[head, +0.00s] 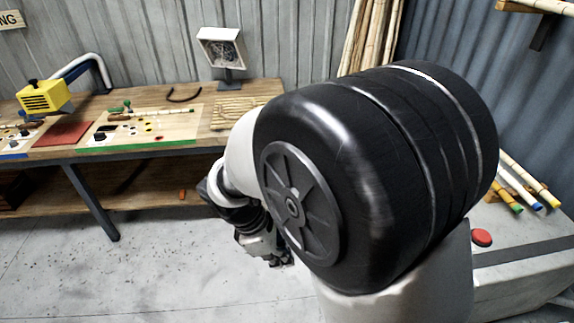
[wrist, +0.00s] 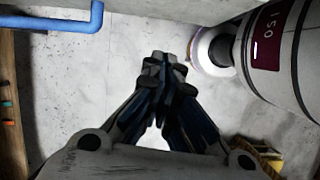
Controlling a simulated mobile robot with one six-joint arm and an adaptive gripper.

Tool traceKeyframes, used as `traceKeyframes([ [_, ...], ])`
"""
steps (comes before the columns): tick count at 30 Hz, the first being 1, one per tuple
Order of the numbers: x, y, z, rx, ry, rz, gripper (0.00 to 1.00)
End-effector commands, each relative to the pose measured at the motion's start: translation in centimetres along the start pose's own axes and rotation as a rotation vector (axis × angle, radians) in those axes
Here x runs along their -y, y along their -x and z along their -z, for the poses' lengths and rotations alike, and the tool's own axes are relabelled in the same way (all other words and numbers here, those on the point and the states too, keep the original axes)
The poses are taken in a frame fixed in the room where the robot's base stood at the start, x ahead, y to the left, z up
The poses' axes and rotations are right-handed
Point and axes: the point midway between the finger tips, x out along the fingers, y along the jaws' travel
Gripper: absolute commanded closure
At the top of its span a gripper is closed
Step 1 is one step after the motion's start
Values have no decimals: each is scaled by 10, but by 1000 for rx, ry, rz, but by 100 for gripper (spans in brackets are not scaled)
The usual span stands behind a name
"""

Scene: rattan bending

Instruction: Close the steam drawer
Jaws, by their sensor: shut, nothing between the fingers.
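My gripper (head: 277,256) hangs low in the head view, beyond my large black arm joint and over the concrete floor. In the wrist view my gripper (wrist: 165,62) has its dark fingertips together with nothing between them, and bare floor shows around them. No steam drawer can be made out for certain. A blue bar (wrist: 60,23) with a bent end crosses the upper left of the wrist view, apart from the fingers; I cannot tell what it belongs to. A grey block (head: 525,272) with a red button (head: 481,237) stands at the right, partly hidden by my arm.
A workbench (head: 150,148) with tools and boards runs along the back left, with a lower shelf (head: 140,190). Coloured-tipped poles (head: 525,185) lie on the grey block. The floor (head: 130,275) at the front left is clear.

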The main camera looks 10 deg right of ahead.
Motion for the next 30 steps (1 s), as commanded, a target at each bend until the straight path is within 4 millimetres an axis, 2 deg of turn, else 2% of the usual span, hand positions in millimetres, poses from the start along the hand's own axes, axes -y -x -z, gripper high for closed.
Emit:
traceKeyframes([
  [3,-2,-10,12,27,82,5,100],
  [8,-2,-23,15,34,101,7,100],
  [11,-2,-39,14,34,100,9,100],
  [22,-1,-117,12,33,96,9,100],
  [25,-4,-120,-6,31,93,7,100],
  [30,-5,-125,-21,30,94,6,100],
])
